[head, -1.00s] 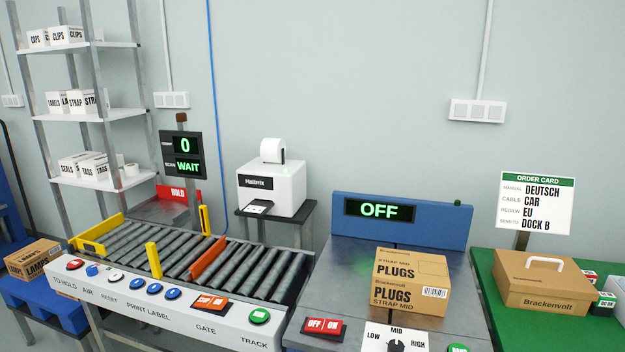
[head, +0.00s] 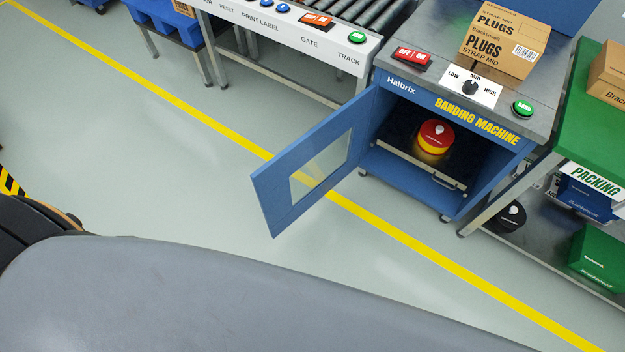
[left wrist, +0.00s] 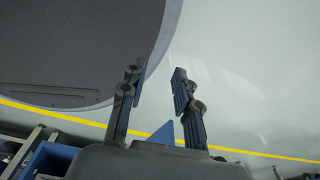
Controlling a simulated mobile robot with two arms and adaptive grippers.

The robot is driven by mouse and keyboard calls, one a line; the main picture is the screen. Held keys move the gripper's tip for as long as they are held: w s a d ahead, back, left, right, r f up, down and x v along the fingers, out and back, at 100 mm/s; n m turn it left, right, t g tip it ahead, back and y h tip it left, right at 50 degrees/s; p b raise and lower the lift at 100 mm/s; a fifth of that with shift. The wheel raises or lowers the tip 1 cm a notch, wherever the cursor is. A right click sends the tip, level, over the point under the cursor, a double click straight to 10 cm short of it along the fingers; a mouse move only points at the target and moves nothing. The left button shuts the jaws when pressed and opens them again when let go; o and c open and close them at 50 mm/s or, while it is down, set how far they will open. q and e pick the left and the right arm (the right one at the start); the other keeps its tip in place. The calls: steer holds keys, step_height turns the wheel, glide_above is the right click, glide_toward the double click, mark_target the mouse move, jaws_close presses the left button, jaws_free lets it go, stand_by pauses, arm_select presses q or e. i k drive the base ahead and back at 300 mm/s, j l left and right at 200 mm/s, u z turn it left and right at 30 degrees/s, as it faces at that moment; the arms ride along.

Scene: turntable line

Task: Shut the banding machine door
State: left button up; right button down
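The blue banding machine (head: 398,95) stands at the upper right of the head view. Its blue door (head: 279,201), with a clear window (head: 322,166), is wide open, swung out to the left over the floor from the left side of the opening. Inside, a red and yellow spool (head: 436,136) sits on a dark shelf with a handle at its front edge. My left gripper (left wrist: 157,77) shows only in the left wrist view, open, with nothing between its fingertips. A blue corner beyond the fingers may be the door; I cannot tell. My right gripper is out of view.
A box of plugs (head: 505,43) sits on the machine top near the control dial (head: 470,88). The roller conveyor (head: 290,37) is to the left, the green packing table (head: 582,110) to the right. The floor before the door is clear, marked by a yellow line (head: 400,234).

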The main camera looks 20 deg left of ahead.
mark_target(271, 185)
steer(key=j+z, duration=0.15)
steer(key=z, duration=1.25)
steer(key=k+j, duration=0.1)
steer(key=j, duration=0.35)
steer(key=k+j, duration=0.1)
steer(key=j, duration=0.35)
steer(key=k+j, duration=0.1)
steer(key=j, duration=0.35)
steer(key=k+j, duration=0.15)
steer(key=j, duration=0.25)
steer(key=k+j+z, duration=0.1)
steer(key=j, duration=0.35)
steer(key=k+j, duration=0.1)
steer(key=j, duration=0.35)
steer(key=k+j, duration=0.15)
steer(key=j, duration=0.3)
